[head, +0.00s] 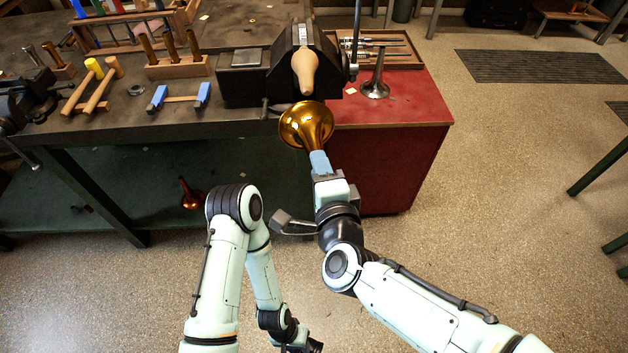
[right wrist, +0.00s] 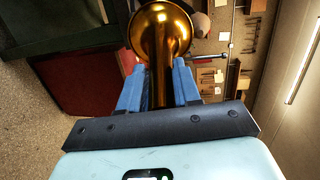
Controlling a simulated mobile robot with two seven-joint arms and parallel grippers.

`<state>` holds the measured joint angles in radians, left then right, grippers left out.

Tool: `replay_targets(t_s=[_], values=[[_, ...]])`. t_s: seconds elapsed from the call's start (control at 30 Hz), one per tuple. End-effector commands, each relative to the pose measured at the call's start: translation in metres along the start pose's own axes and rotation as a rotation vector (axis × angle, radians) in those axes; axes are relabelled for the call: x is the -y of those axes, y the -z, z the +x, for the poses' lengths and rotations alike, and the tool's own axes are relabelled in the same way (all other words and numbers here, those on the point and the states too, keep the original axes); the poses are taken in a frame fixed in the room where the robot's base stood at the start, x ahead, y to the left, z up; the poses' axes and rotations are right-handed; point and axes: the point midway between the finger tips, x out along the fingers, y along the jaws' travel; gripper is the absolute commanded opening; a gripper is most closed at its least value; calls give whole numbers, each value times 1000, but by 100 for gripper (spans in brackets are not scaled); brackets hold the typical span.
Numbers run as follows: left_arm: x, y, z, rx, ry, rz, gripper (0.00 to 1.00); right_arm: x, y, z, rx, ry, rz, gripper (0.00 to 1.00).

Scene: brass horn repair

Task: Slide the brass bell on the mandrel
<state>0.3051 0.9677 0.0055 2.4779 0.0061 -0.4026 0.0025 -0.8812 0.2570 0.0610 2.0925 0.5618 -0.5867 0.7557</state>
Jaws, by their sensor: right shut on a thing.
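The brass bell (head: 306,122) is held in the air in front of the bench, just below the mandrel in the head view. My right gripper (head: 320,162) is shut on its narrow tube; the flare also shows in the right wrist view (right wrist: 160,30), beyond the blue fingertips (right wrist: 160,88). The mandrel (head: 304,70) is a pale tapered form held in the dark vise (head: 262,82), its rounded end towards me. The bell appears apart from the mandrel. My left gripper (head: 302,345) hangs low at the bottom edge; its fingers are too unclear to read.
A silver flared piece (head: 376,88) and a tool tray (head: 385,48) stand on the red cabinet (head: 430,100) at right. Mallets (head: 95,88) and blue-ended blocks (head: 180,98) lie on the bench at left. Another brass bell (head: 190,196) is on the lower shelf.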

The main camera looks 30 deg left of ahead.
Motion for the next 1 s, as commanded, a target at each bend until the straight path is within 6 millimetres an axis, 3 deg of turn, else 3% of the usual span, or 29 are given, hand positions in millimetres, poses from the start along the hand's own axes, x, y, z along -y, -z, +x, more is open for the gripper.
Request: replay_targets(t_s=[0.1, 0.3, 0.77, 1.0], values=[[4, 1, 13, 0, 0, -1, 36, 22, -16, -26, -72, 111, 10, 0], [6, 2, 18, -1, 0, -1, 36, 38, -20, -48, -137, 185, 12, 0], [7, 4, 22, -6, -1, -1, 36, 38, -23, -51, -139, 193, 14, 0], [6, 5, 23, -9, -2, 0, 36, 42, -20, -32, -140, 191, 14, 0]])
